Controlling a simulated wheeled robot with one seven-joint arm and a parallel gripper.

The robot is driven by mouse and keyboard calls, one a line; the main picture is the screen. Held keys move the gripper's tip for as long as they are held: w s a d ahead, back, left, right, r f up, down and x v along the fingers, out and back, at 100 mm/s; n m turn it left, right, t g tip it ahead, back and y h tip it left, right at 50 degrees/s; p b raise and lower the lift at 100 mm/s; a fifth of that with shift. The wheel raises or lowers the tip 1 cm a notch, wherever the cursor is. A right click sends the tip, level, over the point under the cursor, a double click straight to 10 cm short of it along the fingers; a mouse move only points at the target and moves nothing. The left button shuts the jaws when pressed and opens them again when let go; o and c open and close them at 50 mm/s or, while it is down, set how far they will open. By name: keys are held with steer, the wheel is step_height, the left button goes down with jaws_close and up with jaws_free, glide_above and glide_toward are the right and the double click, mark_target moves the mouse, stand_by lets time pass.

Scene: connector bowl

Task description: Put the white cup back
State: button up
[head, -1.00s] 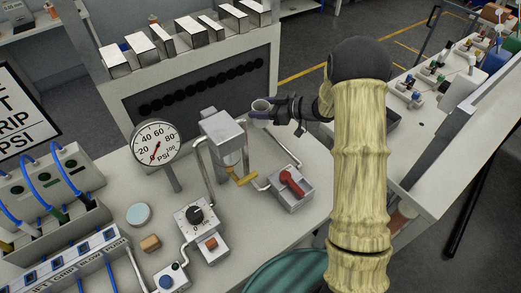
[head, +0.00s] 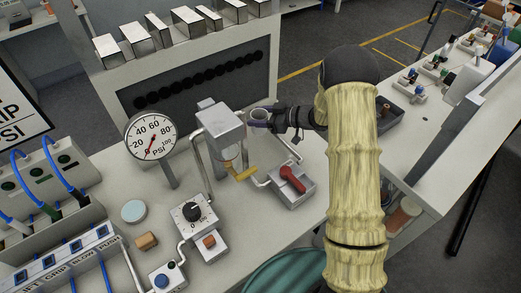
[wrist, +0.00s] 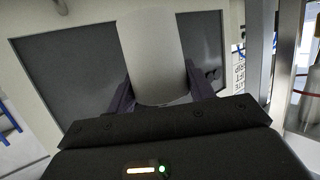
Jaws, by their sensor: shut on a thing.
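The white cup (head: 260,114) looks greyish in the head view, beside the metal box on bent pipes (head: 219,121) and to its right. My gripper (head: 270,118) is shut on the cup and holds it up above the table. In the wrist view the cup (wrist: 150,55) stands as a pale cylinder between the two dark fingers of my gripper (wrist: 158,93). The cup's base and what lies directly below it are partly hidden.
A red-handled switch box (head: 292,186) sits below my gripper. A pressure gauge (head: 151,136), a black-knob box (head: 194,214) and a pale blue round disc (head: 134,211) stand left. A dark panel (head: 200,82) stands behind. Bare tabletop (head: 240,240) shows in front.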

steer(key=shift+s+f, duration=0.15)
steer(key=shift+d+f+p, duration=0.15)
steer(key=shift+f+p, duration=0.4)
steer(key=shift+f, duration=2.2)
steer(key=shift+w+f+p, duration=0.2)
steer(key=shift+f+p, duration=0.25)
steer(key=shift+f, duration=1.65)
steer(key=shift+f, duration=0.1)
steer(key=o, duration=1.1)
steer(key=shift+f, duration=0.1)
steer(key=shift+s, duration=0.1)
